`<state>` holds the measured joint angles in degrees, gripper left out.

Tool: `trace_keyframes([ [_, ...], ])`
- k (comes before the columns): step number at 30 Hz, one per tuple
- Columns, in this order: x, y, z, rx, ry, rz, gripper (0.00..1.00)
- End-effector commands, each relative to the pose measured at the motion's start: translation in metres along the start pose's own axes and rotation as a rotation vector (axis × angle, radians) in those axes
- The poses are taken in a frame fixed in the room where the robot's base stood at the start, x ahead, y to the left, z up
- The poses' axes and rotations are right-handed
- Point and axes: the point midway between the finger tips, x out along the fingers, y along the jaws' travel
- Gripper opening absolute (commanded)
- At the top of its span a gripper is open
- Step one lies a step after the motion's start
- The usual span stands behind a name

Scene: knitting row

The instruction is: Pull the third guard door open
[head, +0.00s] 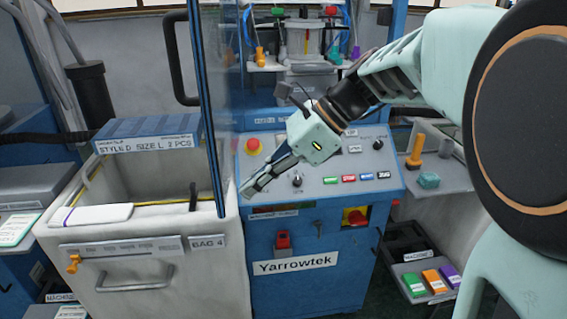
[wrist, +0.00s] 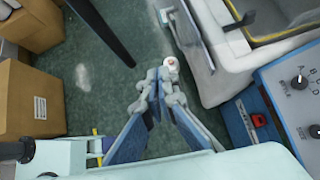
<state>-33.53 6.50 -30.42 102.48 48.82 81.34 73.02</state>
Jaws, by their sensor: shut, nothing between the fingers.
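A guard door (head: 209,110) with a clear panel and blue edging stands nearly edge-on to the head camera, at the left of the blue Yarrowtek machine. Its black bar handle (head: 172,60) is on the left face. I cannot tell from the frames whether this is the third door. My gripper (head: 248,190) is shut and empty, in front of the control panel. In the picture it is just right of the door's lower edge and well below the handle; the depth gap is unclear. The wrist view shows the fingers (wrist: 160,74) together over the floor and cart.
A pale cart labelled BAG 4 (head: 210,243) stands left of the Yarrowtek machine (head: 330,283). The control panel (head: 330,170) has a red button (head: 253,146) and knobs. Cardboard boxes (wrist: 35,95) stand at left in the wrist view, with green floor (wrist: 85,110) between.

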Motion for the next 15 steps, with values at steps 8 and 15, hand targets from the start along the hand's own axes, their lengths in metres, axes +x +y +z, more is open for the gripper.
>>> trace_keyframes([
  [8,0.0098,-0.0001,0.0103,0.002,-0.001,-0.001,0.0],
  [15,0.0098,-0.0002,0.0102,0.002,0.0,-0.001,0.0],
])
